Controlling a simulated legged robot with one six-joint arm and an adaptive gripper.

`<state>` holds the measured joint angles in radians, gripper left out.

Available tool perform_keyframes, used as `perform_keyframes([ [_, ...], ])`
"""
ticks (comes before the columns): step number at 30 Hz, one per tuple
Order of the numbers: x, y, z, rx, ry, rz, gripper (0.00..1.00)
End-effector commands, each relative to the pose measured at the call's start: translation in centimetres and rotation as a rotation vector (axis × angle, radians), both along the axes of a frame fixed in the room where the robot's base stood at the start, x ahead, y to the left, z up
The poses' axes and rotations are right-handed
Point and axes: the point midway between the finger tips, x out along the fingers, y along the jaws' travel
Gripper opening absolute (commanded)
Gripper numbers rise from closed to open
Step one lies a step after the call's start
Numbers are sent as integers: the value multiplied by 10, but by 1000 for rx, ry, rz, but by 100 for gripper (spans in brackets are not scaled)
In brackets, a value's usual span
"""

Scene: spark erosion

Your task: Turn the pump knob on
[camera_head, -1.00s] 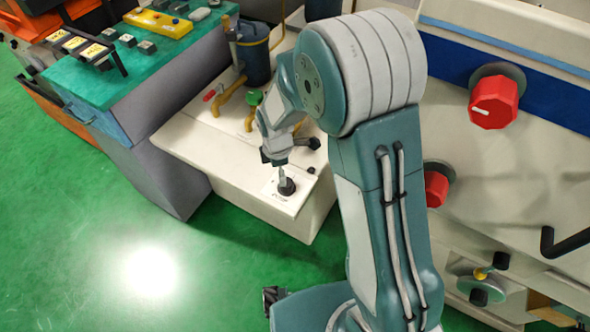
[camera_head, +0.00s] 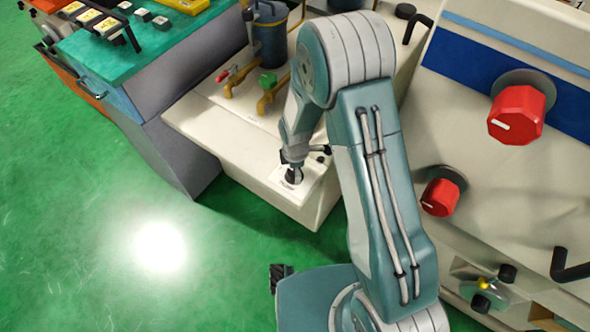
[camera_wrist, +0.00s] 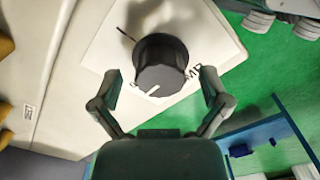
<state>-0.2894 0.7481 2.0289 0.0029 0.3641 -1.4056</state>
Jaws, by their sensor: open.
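The pump knob (camera_wrist: 161,65) is a round black dial with a white pointer line. It sits on a pale label plate (camera_wrist: 105,50) with partly hidden lettering ending in "MP". In the wrist view my gripper (camera_wrist: 163,92) is open, with one finger on each side of the knob's near part; I cannot tell whether either finger touches it. In the head view the knob (camera_head: 294,176) is small and partly hidden by my gripper (camera_head: 292,163), which is right over it at the front corner of the cream tank unit.
The cream tank unit (camera_head: 215,130) carries a red-handled valve (camera_head: 222,75), a green valve (camera_head: 268,80) and a blue cylinder (camera_head: 270,40). A large machine with red knobs (camera_head: 516,114) stands at right. Green floor (camera_head: 230,250) is open in front.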

Motion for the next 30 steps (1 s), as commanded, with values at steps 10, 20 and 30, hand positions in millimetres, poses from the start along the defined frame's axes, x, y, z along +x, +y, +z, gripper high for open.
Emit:
perform_keyframes([
  [10, 0, 2, -6, -1, -1, 2, 96],
  [20, 0, 0, -6, 0, -1, 1, 14],
  [30, 1, -1, -6, 0, -1, -57, 14],
])
